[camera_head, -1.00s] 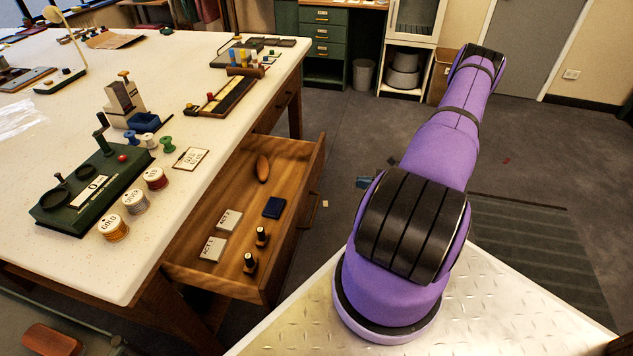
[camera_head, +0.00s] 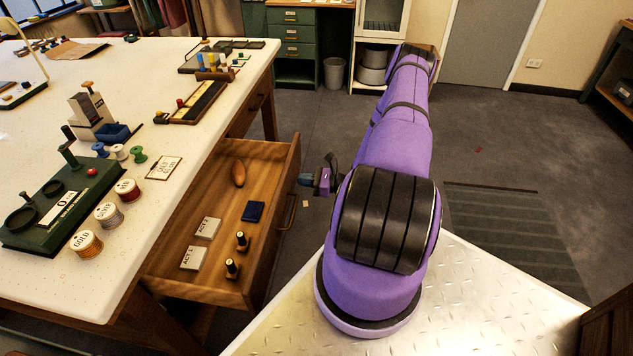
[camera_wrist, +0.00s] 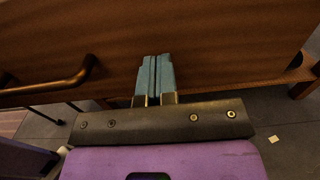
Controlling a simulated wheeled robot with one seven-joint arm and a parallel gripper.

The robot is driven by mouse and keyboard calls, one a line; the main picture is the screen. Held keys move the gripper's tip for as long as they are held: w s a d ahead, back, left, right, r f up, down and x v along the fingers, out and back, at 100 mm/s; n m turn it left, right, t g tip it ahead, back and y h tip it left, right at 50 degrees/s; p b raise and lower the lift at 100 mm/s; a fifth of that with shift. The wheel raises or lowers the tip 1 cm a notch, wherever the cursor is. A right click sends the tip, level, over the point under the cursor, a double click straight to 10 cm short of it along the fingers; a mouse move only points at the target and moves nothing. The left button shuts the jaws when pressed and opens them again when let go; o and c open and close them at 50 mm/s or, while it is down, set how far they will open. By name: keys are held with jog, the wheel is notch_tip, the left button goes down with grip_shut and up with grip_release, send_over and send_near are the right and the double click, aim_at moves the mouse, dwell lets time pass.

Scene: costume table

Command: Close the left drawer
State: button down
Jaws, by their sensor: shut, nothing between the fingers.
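The left drawer (camera_head: 205,285) stands pulled out from the table's side, toward my base. It holds small cards, a dark blue box, two small bottles and a brown oval item. Its brass handle (camera_head: 287,211) is on the outer front. In the wrist view the gripper's teal fingers (camera_wrist: 155,77) are together and empty, pointing at the wooden drawer front (camera_wrist: 215,45). The handle (camera_wrist: 55,88) is left of them. I cannot tell whether the fingertips touch the wood.
The white-topped table (camera_head: 60,255) carries thread spools, a green stamping device (camera_head: 62,205) and trays. A second drawer (camera_head: 258,100) farther along the table is shut. A bin (camera_head: 334,73) stands at the back.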

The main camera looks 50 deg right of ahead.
jog(key=shift+w+a, duration=0.35)
jog(key=shift+w, duration=0.3)
jog(key=shift+w+a, duration=0.1)
send_near(223, 181)
jog(key=w+a+r, duration=0.1)
jog(key=w, duration=0.2)
jog(key=w+a+r, duration=0.4)
jog(key=w, duration=0.1)
jog(key=shift+w, duration=0.3)
jog(key=shift+w+a+r, duration=0.1)
jog(key=shift+w+a, duration=0.1)
jog(key=shift+w, duration=0.1)
jog(key=shift+w+r, duration=0.1)
